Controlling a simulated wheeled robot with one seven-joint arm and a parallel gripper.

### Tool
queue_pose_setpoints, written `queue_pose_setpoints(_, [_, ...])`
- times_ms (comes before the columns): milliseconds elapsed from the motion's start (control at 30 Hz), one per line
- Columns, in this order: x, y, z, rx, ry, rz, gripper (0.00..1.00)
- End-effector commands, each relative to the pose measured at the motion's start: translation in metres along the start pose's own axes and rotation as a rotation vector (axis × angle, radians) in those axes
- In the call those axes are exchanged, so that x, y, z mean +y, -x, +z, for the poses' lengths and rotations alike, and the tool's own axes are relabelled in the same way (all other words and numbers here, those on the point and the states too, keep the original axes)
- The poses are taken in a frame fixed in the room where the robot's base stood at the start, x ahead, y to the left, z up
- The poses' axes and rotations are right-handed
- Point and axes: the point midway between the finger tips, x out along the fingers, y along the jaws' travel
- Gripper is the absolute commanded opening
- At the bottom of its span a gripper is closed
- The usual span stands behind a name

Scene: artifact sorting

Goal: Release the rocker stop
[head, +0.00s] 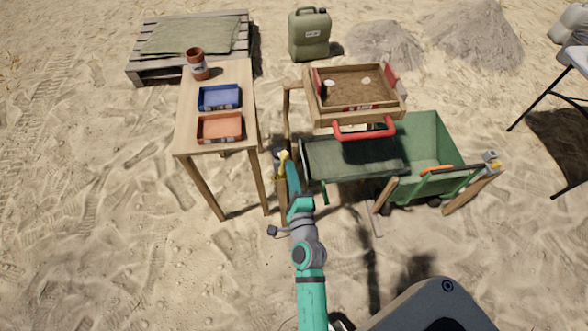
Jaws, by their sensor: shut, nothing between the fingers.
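The rocker is a wooden sieve box (355,88) of sand with a red handle (364,129) on its front, raised on wooden posts. It looks tilted slightly. A small yellow part (283,156) shows by its left post, in line with the end of my teal arm; I cannot tell whether it is the rocker stop. My gripper (289,168) is at the far end of the arm, close to this part, small and partly hidden. It is shut and holds nothing. Whether it touches the yellow part cannot be told.
A green cart (438,140) stands under and right of the sieve. A wooden table (187,110) at left carries a blue tray (219,98), an orange tray (220,129) and a brown jar (197,64). A pallet (155,75) and jerrycan (309,34) are behind. Front-left sand is clear.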

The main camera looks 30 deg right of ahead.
Motion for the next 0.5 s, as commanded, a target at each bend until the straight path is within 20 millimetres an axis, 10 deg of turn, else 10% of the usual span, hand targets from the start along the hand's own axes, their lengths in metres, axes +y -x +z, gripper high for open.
queue_pose_setpoints(500, [-0.002, 0.0049, 0.011, -0.004, -0.003, -0.001, 0.0])
